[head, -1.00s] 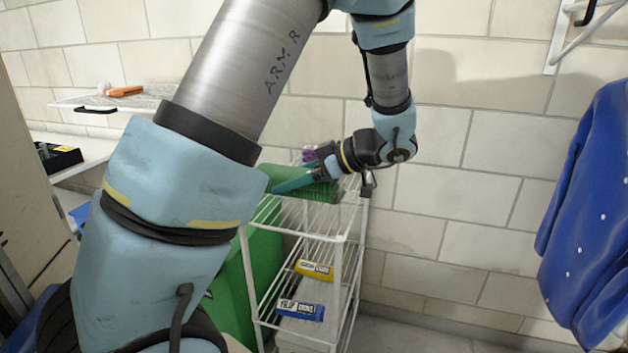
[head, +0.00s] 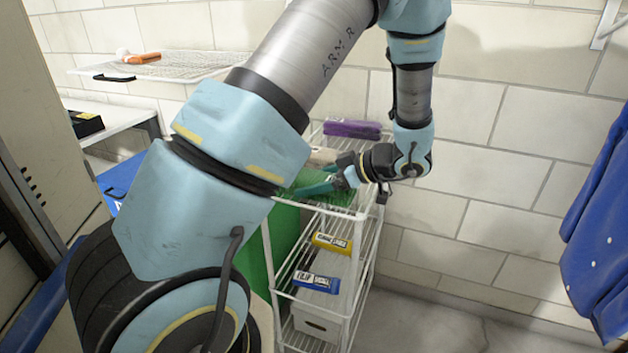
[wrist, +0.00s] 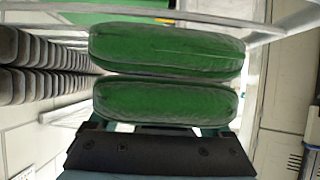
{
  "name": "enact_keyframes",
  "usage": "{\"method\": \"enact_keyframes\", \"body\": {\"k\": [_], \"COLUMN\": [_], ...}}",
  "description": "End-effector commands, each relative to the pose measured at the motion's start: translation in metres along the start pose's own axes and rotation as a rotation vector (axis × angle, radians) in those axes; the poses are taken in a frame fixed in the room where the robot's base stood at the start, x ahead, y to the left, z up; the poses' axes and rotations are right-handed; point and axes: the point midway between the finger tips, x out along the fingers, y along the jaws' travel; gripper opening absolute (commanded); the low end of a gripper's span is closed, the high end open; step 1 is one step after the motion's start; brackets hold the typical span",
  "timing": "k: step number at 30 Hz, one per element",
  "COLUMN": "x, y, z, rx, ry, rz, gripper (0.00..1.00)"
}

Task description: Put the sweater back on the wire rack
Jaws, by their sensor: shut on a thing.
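A green folded sweater (head: 338,197) is at the top of the white wire rack (head: 357,255), partly behind my gripper (head: 338,182) in the head view. In the wrist view the sweater (wrist: 165,50) shows as two thick rounded green layers, close in front of my gripper (wrist: 165,130). My gripper is shut on the sweater. White rack wires (wrist: 275,35) run beside and behind it. Whether the sweater touches the top shelf cannot be told.
A purple folded garment (head: 352,129) and a grey folded one (head: 322,156) lie on the rack's top. Grey folds (wrist: 40,65) are close left in the wrist view. Yellow (head: 332,242) and blue (head: 316,281) packets are lower. A blue garment (head: 600,230) hangs right.

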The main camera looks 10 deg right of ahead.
Motion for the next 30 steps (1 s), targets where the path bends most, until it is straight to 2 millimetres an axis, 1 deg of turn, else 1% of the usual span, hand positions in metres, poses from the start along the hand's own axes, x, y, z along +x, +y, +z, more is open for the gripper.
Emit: {"method": "enact_keyframes", "body": {"k": [3, 4, 8, 9, 16, 20, 23, 30], "x": [0.0, 0.0, 0.0, 0.0, -0.001, -0.01, -0.026, -0.076], "y": [0.0, 0.0, 0.0, 0.0, 0.0, 0.001, 0.001, 0.001], "z": [0.0, 0.0, 0.0, 0.0, 0.0, 0.001, 0.001, 0.002], "rx": [-0.001, 0.0, 0.0, 0.0, -0.001, -0.002, -0.003, -0.003], "ry": [-0.001, -0.002, -0.001, -0.001, -0.001, -0.001, -0.002, -0.003], "rz": [0.0, 0.0, 0.0, 0.0, 0.0, 0.003, 0.005, 0.005], "gripper": [0.08, 0.83, 0.98, 1.0, 1.0, 1.0, 1.0, 1.0]}}
